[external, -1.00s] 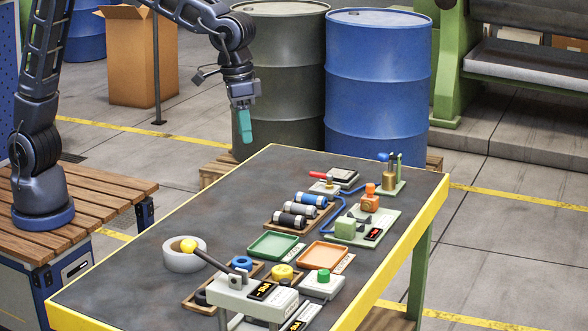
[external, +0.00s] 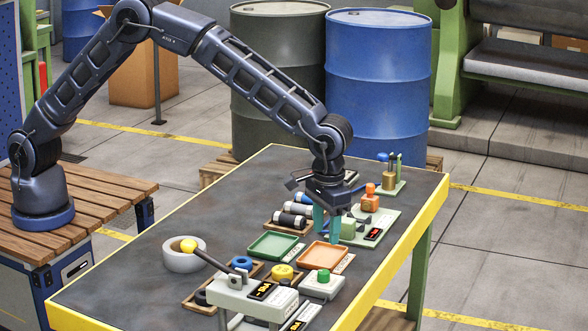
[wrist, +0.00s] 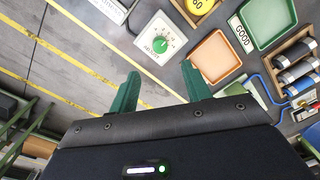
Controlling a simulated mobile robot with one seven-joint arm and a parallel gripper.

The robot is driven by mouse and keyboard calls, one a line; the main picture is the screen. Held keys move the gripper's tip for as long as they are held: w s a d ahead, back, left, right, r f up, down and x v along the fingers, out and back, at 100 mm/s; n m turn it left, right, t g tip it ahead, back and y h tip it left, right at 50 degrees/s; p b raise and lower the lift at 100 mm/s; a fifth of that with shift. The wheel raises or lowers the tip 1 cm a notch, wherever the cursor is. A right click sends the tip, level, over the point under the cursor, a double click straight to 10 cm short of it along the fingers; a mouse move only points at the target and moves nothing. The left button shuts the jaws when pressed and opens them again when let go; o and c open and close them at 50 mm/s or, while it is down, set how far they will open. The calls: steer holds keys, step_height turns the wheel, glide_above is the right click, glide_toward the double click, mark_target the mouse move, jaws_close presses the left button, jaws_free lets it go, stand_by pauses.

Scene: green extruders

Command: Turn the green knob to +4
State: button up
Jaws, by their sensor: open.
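The green knob (external: 323,275) sits on a small white box (external: 321,287) near the table's right front side. In the wrist view the green knob (wrist: 160,44) is at the middle of a white dial plate (wrist: 147,50) marked ADJUST. The scale marks around it are too small to read, so I cannot tell its setting. My gripper (external: 328,227) points down over the table, behind the orange tray and apart from the knob. Its teal fingers also show in the wrist view (wrist: 162,77), spread and empty, with the knob beyond their tips.
The orange tray (external: 340,263) and green tray (external: 294,253) lie near the knob box.

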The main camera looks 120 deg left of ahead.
mark_target(324, 271)
steer(key=f, duration=1)
steer(key=shift+s+a+f, duration=0.1)
steer(key=shift+s+f, duration=0.1)
steer(key=shift+f, duration=0.2)
steer(key=c, duration=1)
